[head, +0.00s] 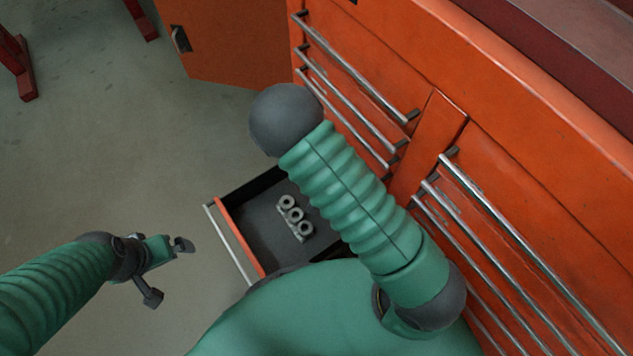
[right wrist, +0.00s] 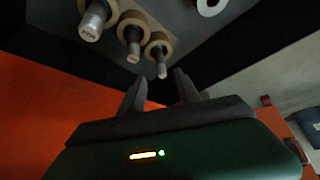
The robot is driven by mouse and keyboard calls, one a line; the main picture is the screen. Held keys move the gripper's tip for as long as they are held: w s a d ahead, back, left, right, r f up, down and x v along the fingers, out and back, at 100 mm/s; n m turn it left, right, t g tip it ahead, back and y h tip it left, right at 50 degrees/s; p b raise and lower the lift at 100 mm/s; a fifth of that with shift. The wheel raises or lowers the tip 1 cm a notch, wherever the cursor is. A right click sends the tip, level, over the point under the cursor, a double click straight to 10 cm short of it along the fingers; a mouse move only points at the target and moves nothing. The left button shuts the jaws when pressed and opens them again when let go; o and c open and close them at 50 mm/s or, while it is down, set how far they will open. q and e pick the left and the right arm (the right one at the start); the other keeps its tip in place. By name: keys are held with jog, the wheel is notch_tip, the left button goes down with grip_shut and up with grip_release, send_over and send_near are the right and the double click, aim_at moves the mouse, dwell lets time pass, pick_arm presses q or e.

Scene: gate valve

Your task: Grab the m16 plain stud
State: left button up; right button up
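In the right wrist view, three studs stand in tan ring holders: a thick one (right wrist: 92,24), a middle one (right wrist: 132,45) and a thin one (right wrist: 161,62). Their markings are too small to read, so I cannot tell which is the m16 plain stud. My right gripper (right wrist: 160,78) is open, and the thin stud's end appears between its fingertips; contact is not visible. In the head view, the holders (head: 294,214) sit in an open drawer (head: 238,240), and my right gripper is hidden. My left gripper (head: 168,270) is open and empty, left of the drawer.
An orange cabinet (head: 540,130) with silver bar handles (head: 360,65) fills the right side. An orange door (head: 225,45) stands open at the top. A pale ring (right wrist: 210,5) shows at the top of the right wrist view.

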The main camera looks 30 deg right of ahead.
jog(key=b+x, duration=0.4)
jog(key=x, duration=0.1)
jog(key=shift+w+f, duration=0.15)
jog(key=shift+w, duration=0.05)
jog(key=shift+w+f, duration=0.15)
grip_shut()
